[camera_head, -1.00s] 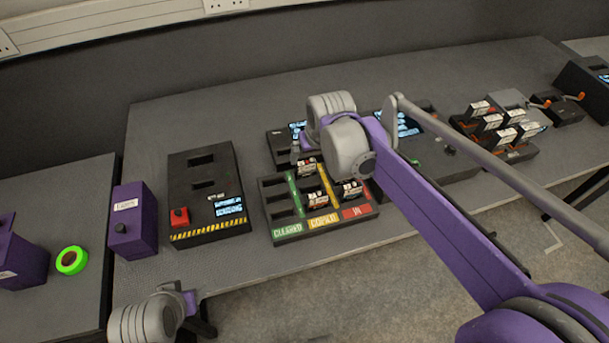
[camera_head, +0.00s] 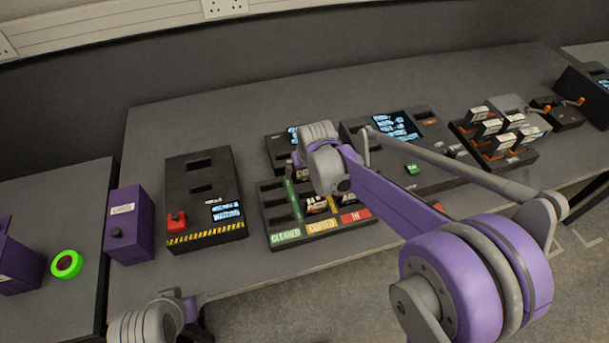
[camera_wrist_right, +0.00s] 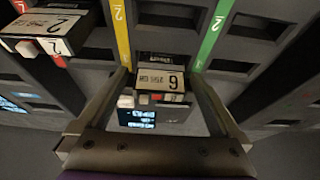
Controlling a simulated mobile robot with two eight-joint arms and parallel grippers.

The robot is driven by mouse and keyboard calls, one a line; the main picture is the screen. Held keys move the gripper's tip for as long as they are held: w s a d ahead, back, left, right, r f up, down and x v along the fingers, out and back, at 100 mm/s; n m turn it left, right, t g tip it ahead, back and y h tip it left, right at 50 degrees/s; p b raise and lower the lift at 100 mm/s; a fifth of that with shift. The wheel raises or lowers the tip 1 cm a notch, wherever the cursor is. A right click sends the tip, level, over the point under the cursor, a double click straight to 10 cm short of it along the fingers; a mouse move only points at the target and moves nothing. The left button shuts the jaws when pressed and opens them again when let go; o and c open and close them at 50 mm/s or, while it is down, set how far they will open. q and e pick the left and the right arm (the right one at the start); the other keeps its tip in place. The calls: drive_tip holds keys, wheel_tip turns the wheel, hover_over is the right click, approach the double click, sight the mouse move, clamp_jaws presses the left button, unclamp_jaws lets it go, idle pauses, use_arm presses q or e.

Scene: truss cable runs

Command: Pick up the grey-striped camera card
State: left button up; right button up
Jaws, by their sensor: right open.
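In the right wrist view, a dark camera card (camera_wrist_right: 152,79) with a white label marked 9 stands in the sorting tray, between a yellow and a green strip. A grey stripe cannot be made out clearly on it. My right gripper (camera_wrist_right: 161,72) is open, with one finger on each side of this card. In the head view, my right gripper (camera_head: 296,163) is over the back of the tray, mostly hidden by its own wrist. My left wrist is at the lower left, and its fingers cannot be made out.
The tray (camera_head: 288,243) has CLEARED, COPIED and IN columns. Other cards (camera_head: 316,204) stand in it, and a card marked 2 (camera_wrist_right: 50,25) is near the right gripper. A black box with a red button (camera_head: 204,190) stands left. A console (camera_head: 430,170) stands right.

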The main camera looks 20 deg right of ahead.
drive_tip(key=shift+c, duration=0.2)
drive_tip(key=c, duration=1.4)
